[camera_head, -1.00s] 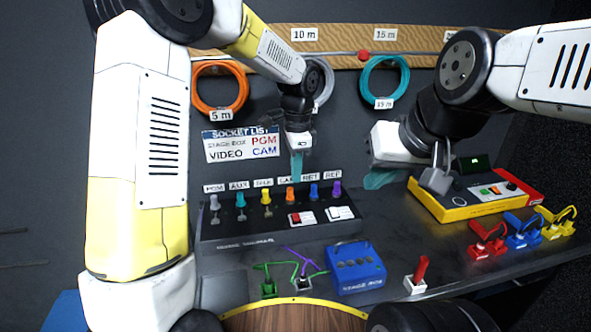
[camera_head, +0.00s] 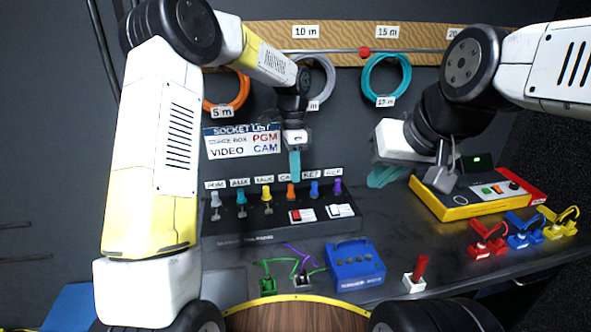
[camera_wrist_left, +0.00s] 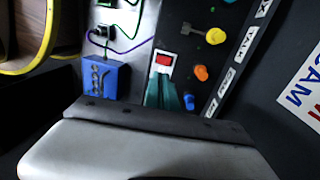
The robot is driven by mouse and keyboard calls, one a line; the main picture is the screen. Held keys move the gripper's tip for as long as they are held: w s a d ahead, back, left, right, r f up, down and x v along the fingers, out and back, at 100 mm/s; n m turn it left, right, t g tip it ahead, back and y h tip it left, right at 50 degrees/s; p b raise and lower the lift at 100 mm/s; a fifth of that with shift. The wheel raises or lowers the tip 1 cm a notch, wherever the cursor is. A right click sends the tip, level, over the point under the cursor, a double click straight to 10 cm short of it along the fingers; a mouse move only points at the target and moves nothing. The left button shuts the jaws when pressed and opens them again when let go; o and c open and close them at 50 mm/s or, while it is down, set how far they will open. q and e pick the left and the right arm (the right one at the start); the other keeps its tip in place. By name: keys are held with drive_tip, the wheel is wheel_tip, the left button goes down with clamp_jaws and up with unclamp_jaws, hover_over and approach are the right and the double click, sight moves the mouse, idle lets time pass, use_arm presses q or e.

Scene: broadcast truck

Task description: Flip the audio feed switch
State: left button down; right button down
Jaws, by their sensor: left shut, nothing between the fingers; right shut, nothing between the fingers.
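The black switch panel (camera_head: 265,237) stands at the back of the desk, with coloured knobs under labels PGM, AUX, TALK, CAM, RET and REF. A red rocker switch (camera_head: 300,215) and a white rocker switch (camera_head: 342,210) sit at its front right; small levers are at its left. I cannot read which is the audio feed switch. My left gripper (camera_head: 294,178), with teal fingers, is shut and empty, pointing down above the orange knob. In the left wrist view its fingertips (camera_wrist_left: 171,90) appear near the red switch (camera_wrist_left: 163,60). My right gripper (camera_head: 382,177) is shut and empty, right of the panel.
A blue stage box (camera_head: 355,265) and green and white sockets with cables are in front of the panel. A yellow-red console (camera_head: 470,198) stands right, with red, blue and yellow plugs nearby. A red-handled white switch (camera_head: 416,275) is at the front.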

sight(296, 216)
use_arm(q)
drive_tip(key=f, duration=0.3)
drive_tip(key=s+f, duration=0.1)
drive_tip(key=f, duration=0.7)
drive_tip(key=shift+s+d+f, duration=0.1)
drive_tip(key=shift+s+d, duration=0.05)
drive_tip(key=shift+s, duration=0.2)
